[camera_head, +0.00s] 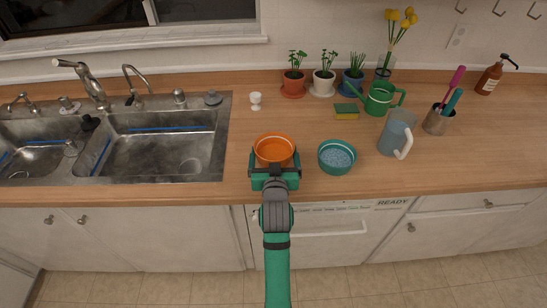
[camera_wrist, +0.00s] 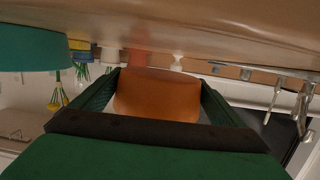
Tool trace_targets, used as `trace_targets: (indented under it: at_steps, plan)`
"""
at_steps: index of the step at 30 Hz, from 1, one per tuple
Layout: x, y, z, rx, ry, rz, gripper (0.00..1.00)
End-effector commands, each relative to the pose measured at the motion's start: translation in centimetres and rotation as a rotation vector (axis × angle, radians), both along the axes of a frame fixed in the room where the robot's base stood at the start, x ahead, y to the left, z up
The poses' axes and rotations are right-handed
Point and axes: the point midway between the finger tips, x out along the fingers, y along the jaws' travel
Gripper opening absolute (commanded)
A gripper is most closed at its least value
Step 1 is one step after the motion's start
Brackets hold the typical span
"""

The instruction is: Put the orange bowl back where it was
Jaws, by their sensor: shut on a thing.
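The orange bowl (camera_head: 274,147) is upright at the front of the wooden counter, right of the sink. My gripper (camera_head: 275,160) reaches it from the front edge, with one finger on each side, and is shut on it. In the wrist view, which is upside down, the orange bowl (camera_wrist: 158,95) fills the space between the dark green fingers of my gripper (camera_wrist: 158,92). The bowl is at or just above the counter surface; I cannot tell whether it touches. Its lower front is hidden by my gripper in the head view.
A teal bowl with blue contents (camera_head: 337,157) stands close to the right. A blue pitcher (camera_head: 396,133), sponge (camera_head: 347,111), green watering can (camera_head: 381,98) and potted plants (camera_head: 323,82) are farther right and back. A white egg cup (camera_head: 255,101) stands behind. The sink (camera_head: 165,145) is left.

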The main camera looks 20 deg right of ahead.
Motion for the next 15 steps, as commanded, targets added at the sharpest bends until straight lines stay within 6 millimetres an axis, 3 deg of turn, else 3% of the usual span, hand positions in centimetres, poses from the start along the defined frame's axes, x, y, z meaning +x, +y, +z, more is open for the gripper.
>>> trace_targets:
  at_steps: [6,15]
  plan:
    - [0.0,-0.2,-2.9,0.001,0.003,-0.002,0.66]
    - [0.1,-0.2,-3.3,0.000,0.000,-0.001,0.66]
